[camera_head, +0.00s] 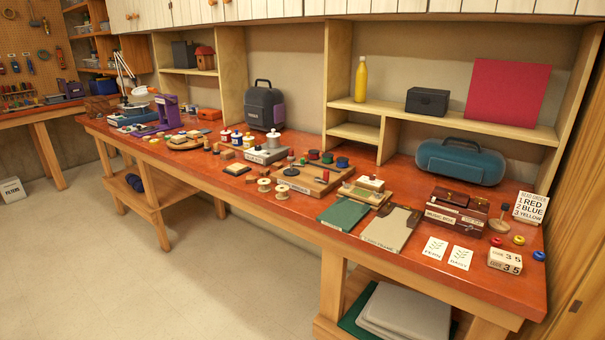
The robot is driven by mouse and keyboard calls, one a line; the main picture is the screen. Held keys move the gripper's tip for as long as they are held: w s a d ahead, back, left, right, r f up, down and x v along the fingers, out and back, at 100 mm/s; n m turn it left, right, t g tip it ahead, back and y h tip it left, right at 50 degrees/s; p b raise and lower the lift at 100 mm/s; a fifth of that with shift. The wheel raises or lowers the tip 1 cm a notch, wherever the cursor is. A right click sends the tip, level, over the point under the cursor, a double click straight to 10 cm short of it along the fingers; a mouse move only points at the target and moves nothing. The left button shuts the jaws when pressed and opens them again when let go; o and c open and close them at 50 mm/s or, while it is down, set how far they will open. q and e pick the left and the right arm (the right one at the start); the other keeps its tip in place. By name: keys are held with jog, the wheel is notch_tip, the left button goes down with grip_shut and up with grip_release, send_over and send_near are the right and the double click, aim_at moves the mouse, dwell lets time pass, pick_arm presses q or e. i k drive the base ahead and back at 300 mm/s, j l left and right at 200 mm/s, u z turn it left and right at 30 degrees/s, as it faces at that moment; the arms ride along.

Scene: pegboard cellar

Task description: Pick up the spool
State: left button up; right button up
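Two pale wooden spools stand near the front edge of the long red-brown workbench (215,170), left of centre: one spool (264,185) and, just to its right, another spool (282,192). Behind them is a wooden board (305,184) with dark, red, green and blue round pieces on it that also look like spools or knobs; they are too small to tell. I cannot tell which spool the task means. Neither of my grippers is in view.
A grey device (266,154) and a small wooden block (237,169) are close by. A teal case (460,161) stands at the back right. The floor before the bench is clear.

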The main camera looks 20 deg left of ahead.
aim_at(263, 188)
jog(key=i+j+z, duration=0.2)
jog(key=i+j, duration=0.2)
jog(key=j, duration=0.25)
jog(key=i+j+z, duration=0.1)
jog(key=j, duration=0.25)
jog(key=i+j+z, duration=0.1)
jog(key=i+j, duration=0.2)
jog(key=i+j+z, duration=0.1)
jog(key=j, duration=0.35)
jog(key=i, duration=0.05)
